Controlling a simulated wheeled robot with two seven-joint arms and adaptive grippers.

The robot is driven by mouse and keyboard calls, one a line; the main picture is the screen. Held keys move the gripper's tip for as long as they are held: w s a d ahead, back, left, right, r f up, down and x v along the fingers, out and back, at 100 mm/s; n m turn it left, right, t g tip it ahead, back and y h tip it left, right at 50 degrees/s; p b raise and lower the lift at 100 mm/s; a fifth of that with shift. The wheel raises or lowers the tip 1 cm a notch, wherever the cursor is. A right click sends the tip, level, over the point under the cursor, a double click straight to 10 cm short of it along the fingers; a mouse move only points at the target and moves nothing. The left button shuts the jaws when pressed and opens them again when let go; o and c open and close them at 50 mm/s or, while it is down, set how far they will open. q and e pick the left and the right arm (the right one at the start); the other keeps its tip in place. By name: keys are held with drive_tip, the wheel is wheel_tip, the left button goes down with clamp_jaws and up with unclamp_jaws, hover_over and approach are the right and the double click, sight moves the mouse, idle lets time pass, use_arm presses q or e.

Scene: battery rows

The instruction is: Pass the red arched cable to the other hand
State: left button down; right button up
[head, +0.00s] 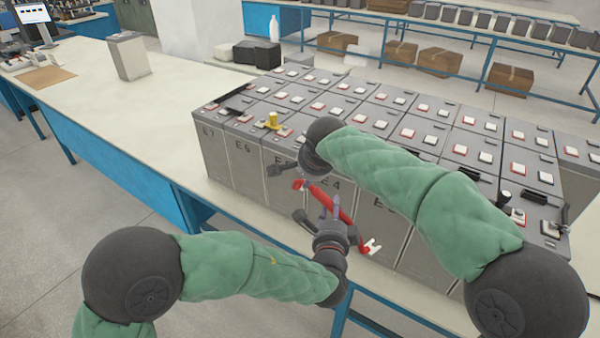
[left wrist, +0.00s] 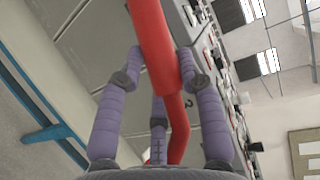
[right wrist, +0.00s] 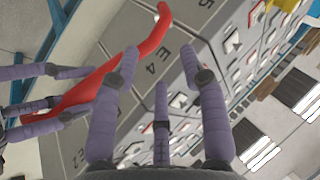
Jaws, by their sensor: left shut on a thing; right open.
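The red arched cable (head: 320,192) hangs in front of the grey battery row. My left gripper (head: 335,208) is shut on its middle. In the left wrist view the cable (left wrist: 152,45) runs between the left fingers (left wrist: 158,72). My right gripper (head: 287,174) is near the cable's upper end, on the side toward the batteries. In the right wrist view its fingers (right wrist: 158,75) are spread and empty. There the cable (right wrist: 85,92) slants past the left side of the right fingers, partly behind one of them. Whether they touch it, I cannot tell.
The block of grey batteries (head: 228,155) stands on a pale workbench (head: 120,120), close behind both grippers. A yellow item (head: 272,120) stands on top of the batteries.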

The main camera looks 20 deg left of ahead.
sight(296, 183)
use_arm(q)
drive_tip(key=shift+r, duration=0.1)
drive_tip(key=shift+d, duration=0.1)
use_arm(e)
drive_tip(key=x, duration=0.4)
drive_tip(key=a+x, duration=0.1)
drive_tip(key=x, duration=0.6)
drive_tip(key=shift+s+a+f, duration=0.2)
drive_tip(key=shift+a+f, duration=0.1)
drive_tip(key=shift+a, duration=0.2)
clamp_jaws()
use_arm(q)
drive_tip(key=c, duration=0.7)
unclamp_jaws()
drive_tip(key=shift+c, duration=0.2)
use_arm(e)
drive_tip(key=shift+r, duration=0.1)
